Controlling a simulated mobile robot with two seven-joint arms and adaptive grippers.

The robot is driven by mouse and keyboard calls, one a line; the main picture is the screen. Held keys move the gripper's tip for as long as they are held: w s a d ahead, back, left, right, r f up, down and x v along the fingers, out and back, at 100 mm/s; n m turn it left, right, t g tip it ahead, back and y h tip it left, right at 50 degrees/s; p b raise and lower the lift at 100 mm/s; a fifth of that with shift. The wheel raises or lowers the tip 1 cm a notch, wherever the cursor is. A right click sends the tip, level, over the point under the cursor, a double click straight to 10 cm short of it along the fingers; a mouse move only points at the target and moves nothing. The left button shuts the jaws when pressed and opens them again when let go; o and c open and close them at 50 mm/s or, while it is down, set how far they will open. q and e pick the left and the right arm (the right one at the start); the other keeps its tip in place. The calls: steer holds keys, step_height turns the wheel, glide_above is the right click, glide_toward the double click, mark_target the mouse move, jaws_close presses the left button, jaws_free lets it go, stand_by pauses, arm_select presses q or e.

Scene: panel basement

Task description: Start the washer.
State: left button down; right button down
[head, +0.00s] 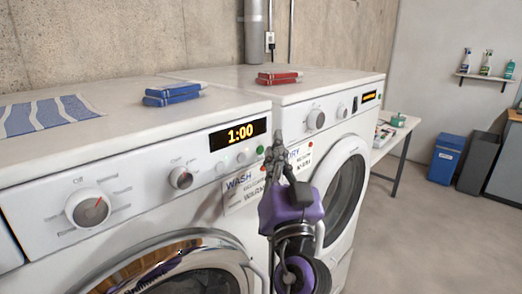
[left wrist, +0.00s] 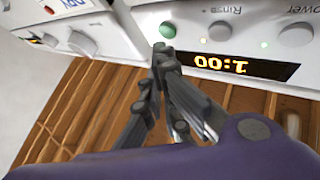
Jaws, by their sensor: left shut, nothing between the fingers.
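The washer (head: 140,192) is the white machine on the left, with a WASH label (head: 239,184). Its display (head: 238,133) reads 1:00 in orange; it shows upside down in the left wrist view (left wrist: 222,62). A green light (head: 260,150) is at the panel's right end.
The dryer (head: 338,105) stands against the washer's right side, with its round door (head: 345,185).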

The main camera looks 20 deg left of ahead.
steer(key=shift+w+r, duration=0.25)
steer(key=shift+w, duration=0.1)
steer(key=shift+s+f, duration=0.25)
steer(key=shift+s, duration=0.2)
stand_by(0.4)
arm_select(q)
steer(key=shift+w+a, duration=0.15)
steer(key=shift+a, duration=0.25)
arm_select(e)
steer(key=shift+w, duration=0.15)
arm_select(q)
steer(key=shift+a, duration=0.15)
